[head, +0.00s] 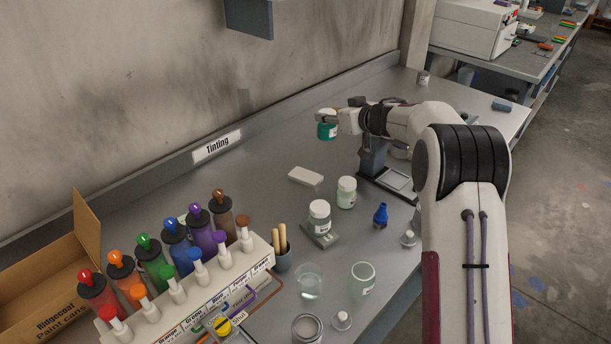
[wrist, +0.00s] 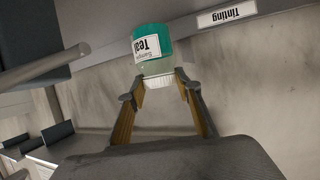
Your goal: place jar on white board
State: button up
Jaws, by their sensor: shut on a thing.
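My gripper (head: 340,120) is shut on a teal jar (head: 327,131) and holds it above the bench, near the back wall. In the wrist view the jar (wrist: 152,48) shows teal contents, a white "Teal" label and a pale lid end between the fingertips (wrist: 160,82). In the head view it hangs roughly upright, lid up. A small white flat slab, which looks like the white board (head: 305,177), lies bare on the bench, below and nearer the camera than the jar. The jar is apart from it.
A pale green jar (head: 346,192) stands right of the board, and a lidded jar (head: 319,215) sits on a small grey device in front. A grey stand (head: 372,160) rises behind. A dispenser rack (head: 190,285) fills the front left. Bench left of the board is clear.

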jog(key=s+a+f+n+g+y, duration=0.1)
jog(key=s+a+f+n+y, duration=0.1)
jog(key=s+a, duration=0.2)
jog(key=shift+g, duration=0.3)
jog(key=shift+f, duration=0.1)
notch_tip(320, 180, down, 6)
dwell(0.6)
jog(key=shift+f, duration=0.15)
jog(key=shift+f, duration=1.8)
jog(key=shift+f, duration=0.1)
